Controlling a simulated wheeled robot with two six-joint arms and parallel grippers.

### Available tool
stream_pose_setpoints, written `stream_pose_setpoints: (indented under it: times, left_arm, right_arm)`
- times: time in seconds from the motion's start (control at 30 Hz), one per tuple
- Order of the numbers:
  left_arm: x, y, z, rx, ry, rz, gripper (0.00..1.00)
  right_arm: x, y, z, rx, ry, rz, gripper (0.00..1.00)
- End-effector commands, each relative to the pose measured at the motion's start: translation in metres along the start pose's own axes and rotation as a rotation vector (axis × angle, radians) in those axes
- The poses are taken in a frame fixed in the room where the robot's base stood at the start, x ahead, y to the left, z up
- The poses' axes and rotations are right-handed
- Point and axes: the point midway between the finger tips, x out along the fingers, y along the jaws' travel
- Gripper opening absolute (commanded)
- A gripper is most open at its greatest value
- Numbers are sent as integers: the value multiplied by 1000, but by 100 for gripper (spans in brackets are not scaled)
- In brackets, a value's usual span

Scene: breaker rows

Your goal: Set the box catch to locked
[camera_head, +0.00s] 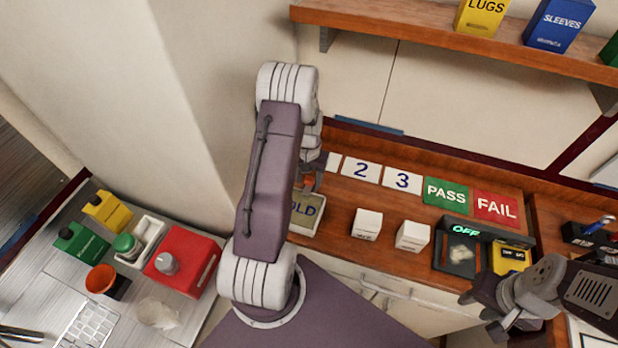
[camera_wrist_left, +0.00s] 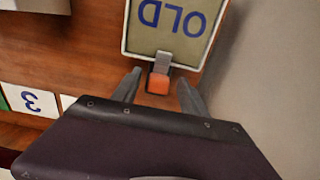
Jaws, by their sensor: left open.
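A shallow grey-green box with a pale rim (camera_head: 306,231) sits on the wooden counter, with the letters "OLD" showing and the rest hidden by my left arm. In the left wrist view the box (camera_wrist_left: 172,44) appears upside down at the top. Its catch, a grey strap with an orange tab (camera_wrist_left: 158,83), is at the near edge. My left gripper (camera_wrist_left: 158,92) is open, with one finger on each side of the orange tab, apart from it. In the head view the left gripper (camera_head: 311,184) is largely hidden behind its arm. My right gripper (camera_head: 486,312) is at the lower right, away from the box.
Number cards, a green PASS card (camera_head: 446,192) and a red FAIL card (camera_head: 496,208) lie along the counter back. Two white blocks (camera_head: 367,224) and a dark unit marked OFF (camera_head: 457,252) stand right of the box. A shelf (camera_head: 440,32) overhangs the back.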

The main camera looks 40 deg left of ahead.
Motion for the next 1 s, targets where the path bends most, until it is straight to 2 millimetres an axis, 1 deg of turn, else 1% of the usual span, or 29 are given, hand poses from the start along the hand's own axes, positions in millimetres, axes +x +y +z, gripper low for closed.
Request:
stream_pose_setpoints:
  times: [0.07, 0.17, 0.4, 0.53, 0.6, 0.7, 1.0]
  left_arm:
    - [-1, 0, 0, 0, 1, 0, 51]
    - [-10, 0, -2, 0, 5, 0, 51]
    - [-62, -1, -1, 0, 7, 0, 51]
    - [-82, -1, 0, -1, 5, 0, 51]
    - [-88, -1, 0, -1, 2, 1, 51]
    - [-91, -1, 1, -1, 0, 1, 51]
    - [-91, -1, 1, -1, 0, 1, 51]
  right_arm:
    - [0, 0, 0, 0, 0, 0, 36]
    - [4, 0, 0, 0, 0, 0, 36]
    - [15, 0, 2, 0, 0, 0, 36]
    - [17, 0, 2, 0, 0, 0, 36]
    - [17, 0, 2, 0, 0, 0, 36]
    - [17, 0, 2, 0, 0, 0, 36]
    - [17, 0, 2, 0, 0, 0, 36]
